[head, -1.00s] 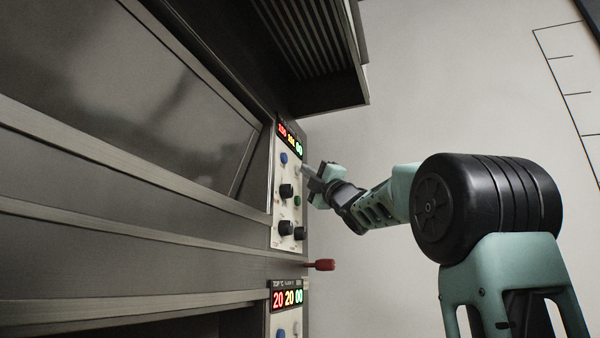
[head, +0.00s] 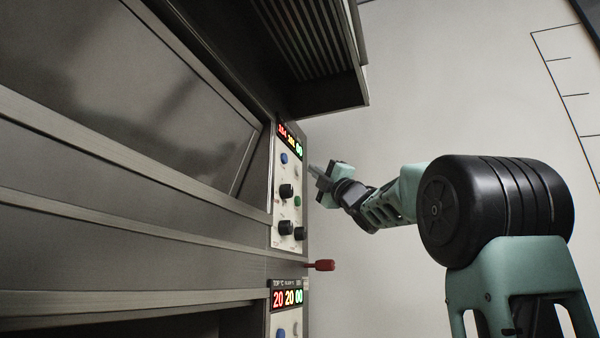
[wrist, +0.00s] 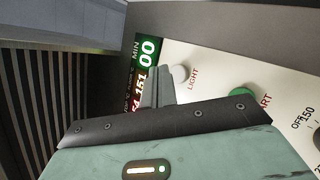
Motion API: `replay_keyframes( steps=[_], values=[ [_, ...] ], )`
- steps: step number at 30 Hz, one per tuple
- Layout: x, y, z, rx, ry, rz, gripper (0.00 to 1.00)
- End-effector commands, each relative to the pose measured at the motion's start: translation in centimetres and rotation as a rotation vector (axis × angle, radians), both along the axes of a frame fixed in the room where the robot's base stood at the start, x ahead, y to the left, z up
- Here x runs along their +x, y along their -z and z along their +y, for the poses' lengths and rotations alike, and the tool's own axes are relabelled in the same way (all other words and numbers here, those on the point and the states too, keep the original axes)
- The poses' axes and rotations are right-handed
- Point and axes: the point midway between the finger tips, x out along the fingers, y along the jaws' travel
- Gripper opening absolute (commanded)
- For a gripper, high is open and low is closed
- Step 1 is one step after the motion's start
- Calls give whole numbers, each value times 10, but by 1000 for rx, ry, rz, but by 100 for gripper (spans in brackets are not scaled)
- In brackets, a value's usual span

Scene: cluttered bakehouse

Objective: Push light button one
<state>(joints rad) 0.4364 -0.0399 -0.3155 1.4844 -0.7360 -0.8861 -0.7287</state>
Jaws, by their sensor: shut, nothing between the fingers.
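The light button is a pale round button (wrist: 180,74) beside the word LIGHT on the upper oven control panel (wrist: 203,62) in the wrist view. In the head view that panel (head: 287,215) is on the oven's right front edge; the pale button is hard to make out there. My gripper (head: 312,168) is shut and empty, just right of the panel's upper part. In the wrist view its closed fingers (wrist: 157,88) point at the panel, with the tips just left of the light button. I cannot tell how far the tips stand from the panel. No number shows on the button.
A green button (wrist: 240,91) marked START is close to the light button. A blue button (head: 284,159), black knobs (head: 286,191) and a lit display (head: 289,139) share the panel. A red handle (head: 320,265) sticks out below. A vented hood (head: 310,45) overhangs above.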

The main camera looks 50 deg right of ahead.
Motion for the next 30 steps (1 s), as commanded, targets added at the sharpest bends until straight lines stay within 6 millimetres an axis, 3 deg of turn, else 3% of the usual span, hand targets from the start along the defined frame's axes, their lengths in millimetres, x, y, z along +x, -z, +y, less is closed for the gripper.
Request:
replay_keyframes(
  steps=[14,30],
  values=[
    [-41,1,-17,1,2,1,0],
    [-43,0,-18,0,0,1,0]
  ],
)
